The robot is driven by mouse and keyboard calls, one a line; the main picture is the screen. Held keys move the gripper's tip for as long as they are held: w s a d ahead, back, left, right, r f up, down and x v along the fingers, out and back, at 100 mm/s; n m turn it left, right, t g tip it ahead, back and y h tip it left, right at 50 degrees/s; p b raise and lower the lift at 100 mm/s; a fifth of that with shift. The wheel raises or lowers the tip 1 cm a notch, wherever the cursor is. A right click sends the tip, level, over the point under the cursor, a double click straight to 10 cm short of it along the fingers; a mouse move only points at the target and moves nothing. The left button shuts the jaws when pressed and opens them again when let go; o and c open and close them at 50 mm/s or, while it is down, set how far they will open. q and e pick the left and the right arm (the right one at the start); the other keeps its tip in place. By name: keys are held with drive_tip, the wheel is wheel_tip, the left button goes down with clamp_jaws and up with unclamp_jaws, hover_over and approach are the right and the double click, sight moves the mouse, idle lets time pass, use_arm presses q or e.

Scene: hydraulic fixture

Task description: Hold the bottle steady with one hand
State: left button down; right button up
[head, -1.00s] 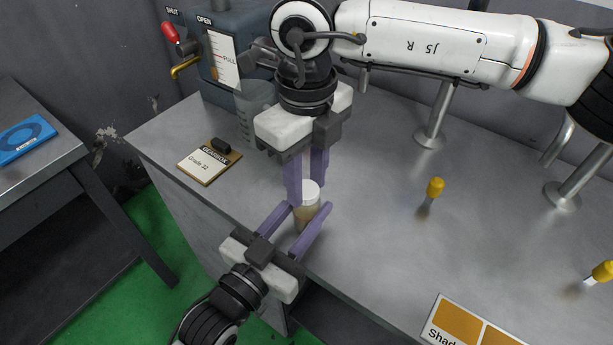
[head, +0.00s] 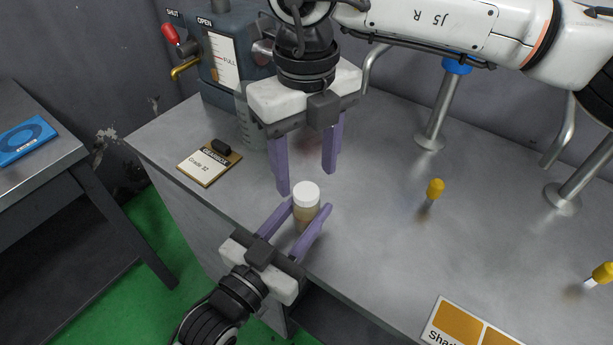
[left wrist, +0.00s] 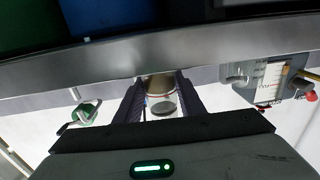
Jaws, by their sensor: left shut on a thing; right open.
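The bottle (head: 305,207) is small, with a white cap and amber contents, and stands upright near the front edge of the bench. My left gripper (head: 309,209) comes in from the lower left, shut on the bottle with a purple finger on each side below the cap. The left wrist view also shows the bottle (left wrist: 160,92) between the fingers (left wrist: 158,100). My right gripper (head: 304,175) hangs from above, just behind the bottle. It is open and empty, its fingers spread and pointing down, apart from the cap.
A grey hydraulic unit (head: 240,75) with a sight gauge and red and yellow handles stands at the back left. A clear beaker (head: 252,130) and a Gearbox clipboard (head: 209,162) sit before it. A yellow-capped item (head: 434,190) stands right. The bench (head: 375,240) is clear between.

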wheel_tip(320, 180, up, 9)
drive_tip(key=shift+f, duration=0.15)
use_arm(q)
drive_tip(key=c, duration=1.1)
unclamp_jaws()
drive_tip(key=v, duration=1)
drive_tip(key=shift+s+b, duration=0.15)
drive_tip(key=shift+b, duration=0.2)
use_arm(e)
drive_tip(key=shift+f, duration=0.45)
use_arm(q)
drive_tip(key=shift+f, duration=0.1)
